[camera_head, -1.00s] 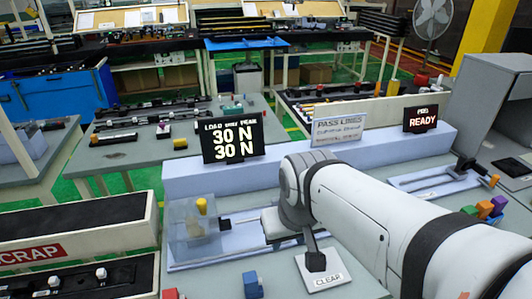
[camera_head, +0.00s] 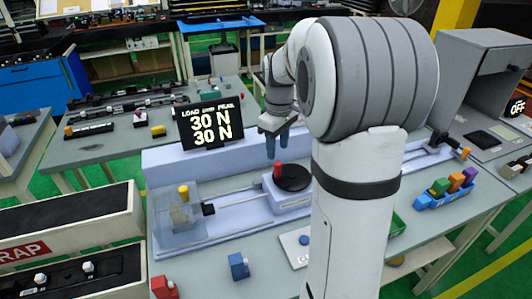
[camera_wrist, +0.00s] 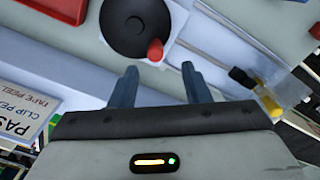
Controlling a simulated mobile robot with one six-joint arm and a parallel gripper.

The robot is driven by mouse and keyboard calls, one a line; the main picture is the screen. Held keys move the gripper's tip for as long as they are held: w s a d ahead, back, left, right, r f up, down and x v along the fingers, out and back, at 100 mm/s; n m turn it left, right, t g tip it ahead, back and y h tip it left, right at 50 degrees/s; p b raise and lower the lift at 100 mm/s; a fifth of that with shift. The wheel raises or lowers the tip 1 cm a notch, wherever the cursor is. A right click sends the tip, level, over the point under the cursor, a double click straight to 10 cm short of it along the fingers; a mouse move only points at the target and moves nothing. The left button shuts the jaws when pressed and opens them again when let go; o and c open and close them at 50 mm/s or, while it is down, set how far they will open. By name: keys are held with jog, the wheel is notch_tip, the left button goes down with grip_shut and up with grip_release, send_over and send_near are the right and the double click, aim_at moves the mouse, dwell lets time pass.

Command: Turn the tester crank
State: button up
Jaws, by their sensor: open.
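The tester crank is a black disc (camera_head: 293,178) with a red knob (camera_head: 278,170) on a pale blue block of the tester. In the wrist view the disc (camera_wrist: 137,28) is at the top, with the red knob (camera_wrist: 155,50) at its lower right edge. My gripper (camera_head: 270,152) is above the crank, fingers pointing down. In the wrist view my gripper (camera_wrist: 158,72) is open and empty, and the knob lies beyond the fingertips, between their lines. The fingers look apart from the knob. The load display (camera_head: 210,123) reads 30 N on both lines.
A clear box with a yellow knob (camera_head: 183,191) is at the tester's left end. A blue block (camera_head: 238,265) and a red block (camera_head: 163,288) lie in front. My arm hides the tester's middle right.

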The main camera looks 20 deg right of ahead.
aim_at(278, 163)
jog(key=shift+w+d+f, duration=0.25)
jog(key=shift+w, duration=0.05)
jog(key=shift+f, duration=0.3)
notch_tip(278, 163, down, 7)
jog(key=shift+p, duration=0.4)
jog(key=shift+c, duration=0.2)
grip_shut()
